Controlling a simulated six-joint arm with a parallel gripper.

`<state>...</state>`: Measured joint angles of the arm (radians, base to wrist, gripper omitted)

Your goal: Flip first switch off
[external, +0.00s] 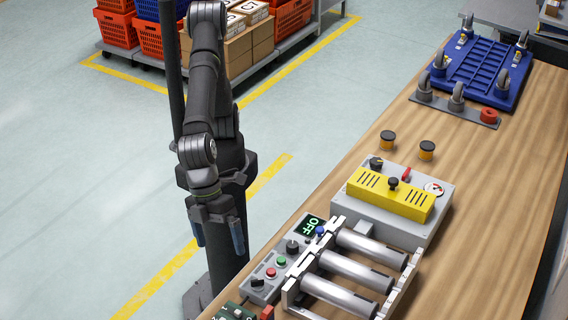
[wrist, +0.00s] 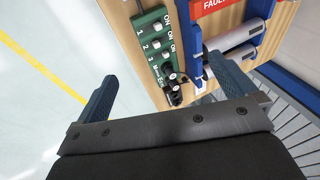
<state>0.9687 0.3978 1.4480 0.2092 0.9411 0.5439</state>
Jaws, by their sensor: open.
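A green switch box (wrist: 147,38) with numbered switches 1, 2 and 3 and ON labels is at the top of the wrist view. Its first switch (wrist: 157,27) is the small pale knob beside the 1; its exact position is too small to tell. In the external view the green box (external: 233,312) is cut off by the bottom edge. My gripper (external: 219,236) hangs left of the table edge, apart from the box. In the wrist view its two blue-grey fingers (wrist: 166,92) are wide apart with nothing between them.
A grey control panel (external: 262,290) with buttons and an OFF display (external: 313,226) stands by the table edge. Beside it are a roller conveyor (external: 347,268) and a yellow-topped box (external: 390,193). A red FAULT sign (wrist: 208,7) is right of the switch box.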

